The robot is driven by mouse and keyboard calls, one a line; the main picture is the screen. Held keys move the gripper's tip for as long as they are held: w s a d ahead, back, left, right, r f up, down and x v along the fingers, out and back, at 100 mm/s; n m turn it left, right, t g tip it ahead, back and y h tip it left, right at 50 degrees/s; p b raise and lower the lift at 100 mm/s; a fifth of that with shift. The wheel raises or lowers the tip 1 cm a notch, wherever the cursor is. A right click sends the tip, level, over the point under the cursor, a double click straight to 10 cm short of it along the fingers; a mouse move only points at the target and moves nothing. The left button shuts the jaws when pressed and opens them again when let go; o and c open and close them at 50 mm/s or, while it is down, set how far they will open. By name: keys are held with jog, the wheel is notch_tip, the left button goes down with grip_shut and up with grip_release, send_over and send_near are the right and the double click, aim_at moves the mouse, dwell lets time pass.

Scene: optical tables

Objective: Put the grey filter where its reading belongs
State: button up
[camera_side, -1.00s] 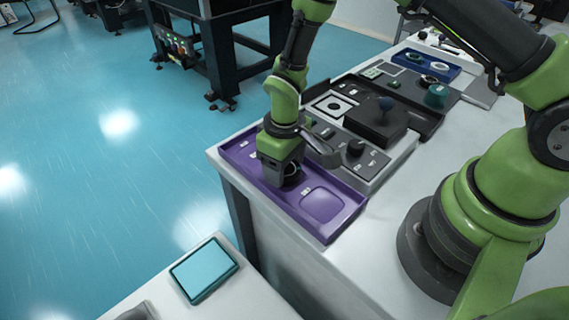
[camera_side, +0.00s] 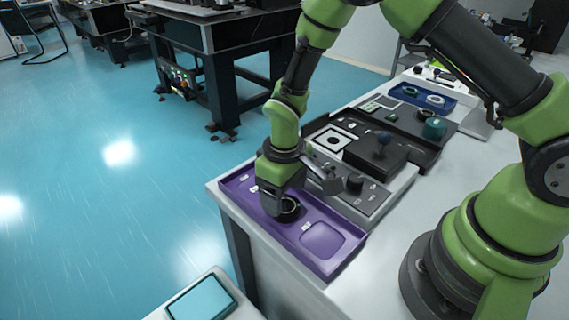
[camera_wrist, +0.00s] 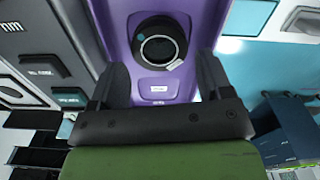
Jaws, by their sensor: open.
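A round filter with a dark rim and greyish glass (camera_side: 289,207) lies in the purple tray (camera_side: 343,268), between small white labels and a rounded square recess. It also shows in the wrist view (camera_wrist: 159,46), just beyond my fingertips, with a pale mark on its lower right rim. My gripper (camera_side: 275,203) is low over the tray, just left of the filter in the side view. In the wrist view my gripper (camera_wrist: 161,75) has its two fingers wide apart with nothing between them. The tray's far left part is partly hidden behind my gripper.
A grey panel with a black knob (camera_side: 354,182) adjoins the tray. A blue tray (camera_side: 453,104) with rings and a teal cylinder (camera_side: 434,128) are farther back.

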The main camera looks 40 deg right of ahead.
notch_tip(320, 180, up, 8)
notch_tip(320, 180, up, 13)
jog(key=m+t+y, duration=0.1)
jog(key=m+t, duration=0.2)
send_over(284, 204)
jog(key=s+d, duration=0.3)
jog(key=s, duration=0.2)
jog(key=s+d+r+m+t, duration=0.1)
jog(key=s+r+t, duration=0.1)
jog(key=s, duration=0.4)
jog(key=s+d+r+m+t+y, duration=0.1)
jog(key=s+r+m+t, duration=0.1)
jog(key=s+r, duration=0.2)
jog(key=shift+s+r, duration=0.3)
jog(key=shift+s, duration=0.55)
jog(key=shift+c, duration=0.2)
